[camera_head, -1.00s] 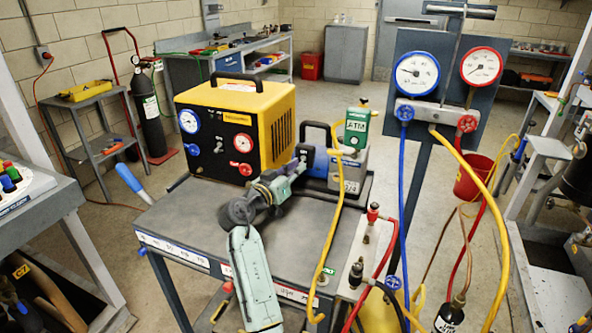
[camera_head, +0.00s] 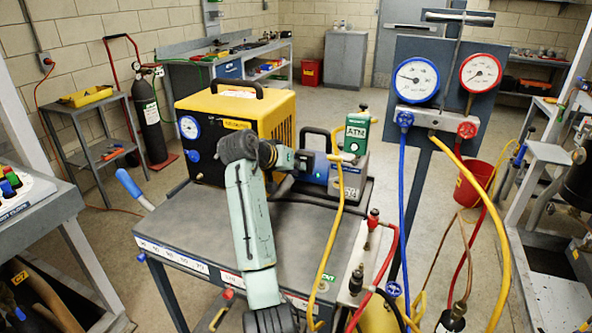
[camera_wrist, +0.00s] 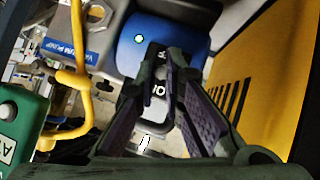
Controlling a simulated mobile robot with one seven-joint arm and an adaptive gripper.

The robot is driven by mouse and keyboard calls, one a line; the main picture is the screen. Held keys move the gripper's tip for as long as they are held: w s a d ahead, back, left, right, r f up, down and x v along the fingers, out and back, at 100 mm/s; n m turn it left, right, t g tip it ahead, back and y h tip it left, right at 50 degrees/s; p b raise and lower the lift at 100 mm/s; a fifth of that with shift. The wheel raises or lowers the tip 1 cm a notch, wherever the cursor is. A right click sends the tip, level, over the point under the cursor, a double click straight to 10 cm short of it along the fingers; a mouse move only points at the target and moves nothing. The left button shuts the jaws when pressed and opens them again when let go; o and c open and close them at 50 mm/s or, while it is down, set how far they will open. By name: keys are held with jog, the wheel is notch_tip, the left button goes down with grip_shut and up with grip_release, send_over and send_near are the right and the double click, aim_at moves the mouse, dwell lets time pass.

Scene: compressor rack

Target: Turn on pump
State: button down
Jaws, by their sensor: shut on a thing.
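The vacuum pump, with a blue motor end (camera_head: 318,170) and a grey body, sits on the cart behind my gripper (camera_head: 306,161). In the wrist view the pump's blue end (camera_wrist: 165,42) bears a small pale light. A dark switch plate (camera_wrist: 158,89) with O and I marks lies between my fingers. My gripper (camera_wrist: 163,74) is shut on the switch part at the blue end, its two dark fingers on either side. The exact contact and the switch position are hard to tell. The pump's black handle also shows in the head view (camera_head: 313,131).
A yellow and black recovery machine (camera_head: 250,115) stands left of the pump, partly behind my arm. A green ATM box (camera_head: 356,133) and a yellow hose (camera_head: 337,205) are close on the right. The gauge panel (camera_head: 440,75) stands further right. The cart top (camera_head: 195,225) is clear at front left.

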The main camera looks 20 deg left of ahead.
jog(key=shift+w+r+g, duration=0.2)
jog(key=shift+r+g, duration=0.2)
jog(key=shift+g, duration=0.7)
jog(key=c, duration=1.7)
grip_release()
jog(key=shift+r, duration=0.1)
jog(key=v, duration=1.2)
jog(key=shift+w, duration=0.1)
